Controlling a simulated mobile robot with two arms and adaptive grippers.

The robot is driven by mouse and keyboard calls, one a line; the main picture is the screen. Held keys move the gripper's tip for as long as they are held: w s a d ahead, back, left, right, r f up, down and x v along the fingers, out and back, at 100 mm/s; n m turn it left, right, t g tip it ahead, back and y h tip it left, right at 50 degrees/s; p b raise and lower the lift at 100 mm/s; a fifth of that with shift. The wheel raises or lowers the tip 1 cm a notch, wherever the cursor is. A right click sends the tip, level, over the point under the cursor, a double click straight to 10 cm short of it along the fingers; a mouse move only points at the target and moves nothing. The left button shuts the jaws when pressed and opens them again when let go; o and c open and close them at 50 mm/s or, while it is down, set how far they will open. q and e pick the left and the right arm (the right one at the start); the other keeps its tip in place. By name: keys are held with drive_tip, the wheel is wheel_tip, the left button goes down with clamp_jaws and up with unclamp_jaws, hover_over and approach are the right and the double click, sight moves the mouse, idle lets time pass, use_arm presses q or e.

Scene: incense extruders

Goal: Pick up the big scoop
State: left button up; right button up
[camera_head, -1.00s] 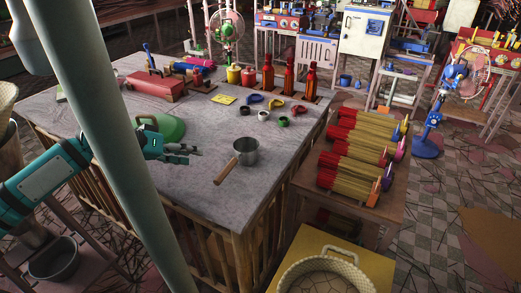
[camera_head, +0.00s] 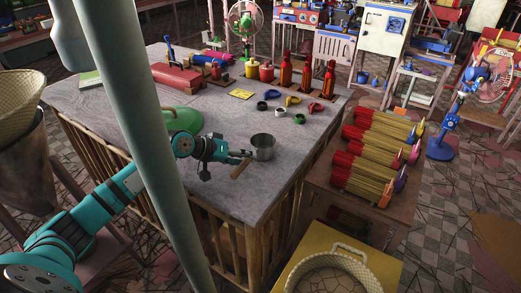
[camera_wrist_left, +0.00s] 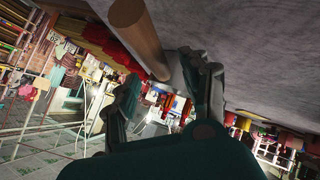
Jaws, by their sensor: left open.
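The big scoop is a round metal cup (camera_head: 263,147) with a wooden handle (camera_head: 240,170), standing on the grey table near its front right edge. The handle points toward the front left. My left gripper (camera_head: 243,157) is open beside the cup, at the handle's cup end. In the left wrist view, the wooden handle (camera_wrist_left: 138,35) comes down from the top toward the space between the two open fingers (camera_wrist_left: 162,88). I cannot tell whether a finger touches it. My right gripper is not in view.
Incense bundles (camera_head: 375,140) lie on a stand to the right. A woven basket (camera_head: 340,273) is at the front.

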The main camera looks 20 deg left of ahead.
use_arm(q)
drive_tip(key=x, duration=0.3)
drive_tip(key=shift+w+d+f, duration=0.1)
drive_tip(key=shift+w+f, duration=0.05)
clamp_jaws()
